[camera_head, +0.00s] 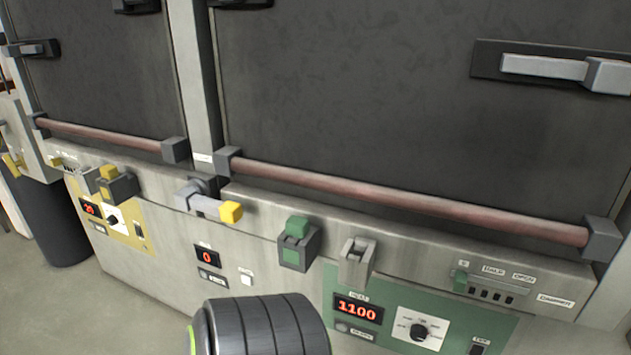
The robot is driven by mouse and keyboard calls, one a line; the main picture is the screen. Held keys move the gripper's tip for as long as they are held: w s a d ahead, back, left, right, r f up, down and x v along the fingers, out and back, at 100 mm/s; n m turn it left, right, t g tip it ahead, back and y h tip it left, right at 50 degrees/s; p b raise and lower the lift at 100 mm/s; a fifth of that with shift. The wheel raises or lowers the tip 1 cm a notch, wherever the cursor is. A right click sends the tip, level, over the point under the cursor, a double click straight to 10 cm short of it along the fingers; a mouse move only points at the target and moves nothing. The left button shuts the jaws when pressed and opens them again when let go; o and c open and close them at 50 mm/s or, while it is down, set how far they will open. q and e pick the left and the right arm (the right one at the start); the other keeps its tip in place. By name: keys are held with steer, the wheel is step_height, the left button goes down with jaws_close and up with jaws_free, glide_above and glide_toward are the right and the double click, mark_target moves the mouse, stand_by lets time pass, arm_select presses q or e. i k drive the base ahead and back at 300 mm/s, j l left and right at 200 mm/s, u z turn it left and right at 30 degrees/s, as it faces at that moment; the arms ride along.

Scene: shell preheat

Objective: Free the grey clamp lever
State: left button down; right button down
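A grey lever in a light grey bracket (357,262) sits on the front rail, right of the green-topped block and above the green panel. It looks upright against its bracket. Another grey lever with a yellow tip (209,201) sticks out from the rail further left. I cannot tell for sure which of these is the clamp lever. Neither gripper is in view. A black ribbed part at the bottom centre looks like one of my arm links, with no fingers visible.
A green-topped block (297,243) and a yellow-topped block (115,184) sit on the rail. A reddish bar (400,199) runs under the large dark door (400,90). The green panel (415,325) has a display reading 1100 and a knob. A slider (490,287) is at right.

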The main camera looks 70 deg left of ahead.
mark_target(195, 195)
steer(key=u, duration=3)
